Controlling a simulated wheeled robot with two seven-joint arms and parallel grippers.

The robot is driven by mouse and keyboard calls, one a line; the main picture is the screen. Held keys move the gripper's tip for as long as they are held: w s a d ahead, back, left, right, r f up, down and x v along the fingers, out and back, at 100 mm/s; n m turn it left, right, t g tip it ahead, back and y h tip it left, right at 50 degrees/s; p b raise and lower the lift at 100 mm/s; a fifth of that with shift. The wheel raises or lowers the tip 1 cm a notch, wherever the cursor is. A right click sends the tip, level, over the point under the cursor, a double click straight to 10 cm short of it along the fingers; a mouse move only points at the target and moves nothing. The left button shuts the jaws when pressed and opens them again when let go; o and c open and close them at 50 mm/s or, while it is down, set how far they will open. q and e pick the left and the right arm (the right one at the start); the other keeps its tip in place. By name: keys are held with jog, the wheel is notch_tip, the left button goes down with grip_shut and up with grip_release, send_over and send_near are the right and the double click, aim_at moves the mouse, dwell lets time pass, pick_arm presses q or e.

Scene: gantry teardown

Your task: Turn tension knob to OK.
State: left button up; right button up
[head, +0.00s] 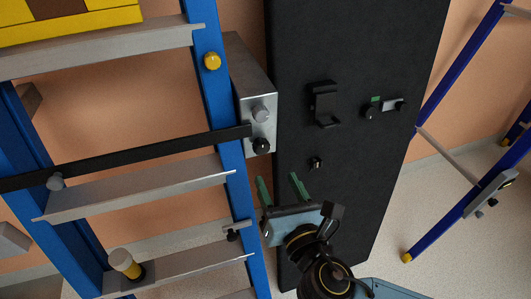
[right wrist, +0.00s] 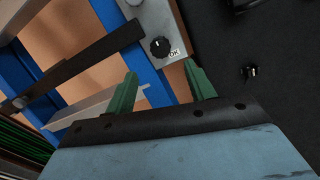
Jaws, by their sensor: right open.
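The tension knob (right wrist: 160,47) is a black round knob on the lower end of a grey metal box (right wrist: 150,14), beside the blue ladder-like frame. It also shows in the head view (head: 262,146). A white "OK" label (right wrist: 175,53) sits at its lower right in the right wrist view. A small pale mark on the knob appears to point up, away from the label. My right gripper (head: 281,187) has green fingers, spread apart and empty. It is below the knob in the head view and not touching it. In the right wrist view the gripper (right wrist: 162,76) has the knob just beyond its fingertips.
A black bar (head: 140,158) crosses the blue frame (head: 225,110) and ends beside the box. A black panel (head: 345,45) stands right of it, with a hook (head: 322,104), a small knob (head: 316,163) and a latch-like fitting (head: 392,105). Another blue frame (head: 450,75) stands at right.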

aim_at(263, 150)
jog(key=x, duration=0.8)
jog(key=shift+w+a, duration=0.1)
jog(key=shift+w, duration=0.3)
jog(key=shift+f, duration=0.1)
jog(key=c, duration=1)
